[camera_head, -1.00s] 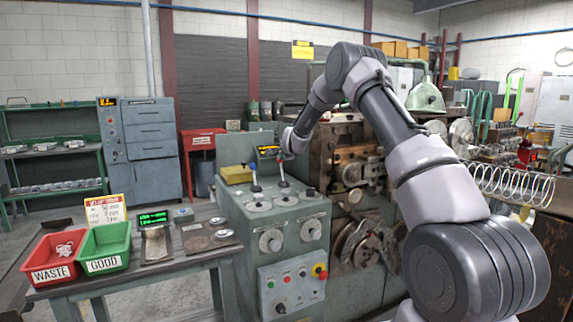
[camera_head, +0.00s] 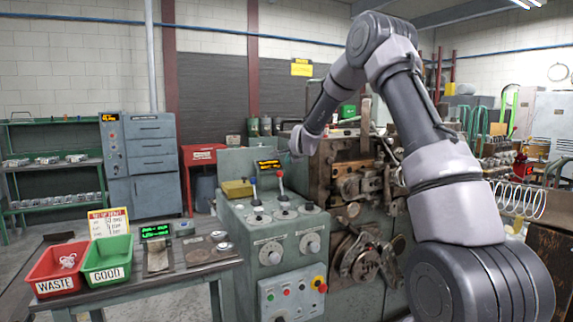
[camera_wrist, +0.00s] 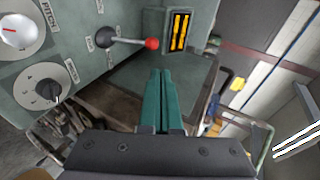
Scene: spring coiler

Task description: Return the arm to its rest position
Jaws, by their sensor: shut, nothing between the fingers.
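My arm (camera_head: 423,120) rises from the lower right, bends at a high elbow and comes down behind the control console (camera_head: 272,230). My gripper (camera_wrist: 163,75) shows in the wrist view as two teal fingers pressed together with nothing between them. In the head view, the wrist end (camera_head: 303,140) is just above and right of the red-knobbed lever (camera_head: 280,180), and the fingers are hard to make out. In the wrist view the red lever knob (camera_wrist: 152,43) is a little beyond the fingertips, apart from them.
The coiling machine (camera_head: 352,190) stands close beside the arm on the right. The bench (camera_head: 190,270) holds a red WASTE bin (camera_head: 57,284) and a green GOOD bin (camera_head: 107,273). Open space lies above the console.

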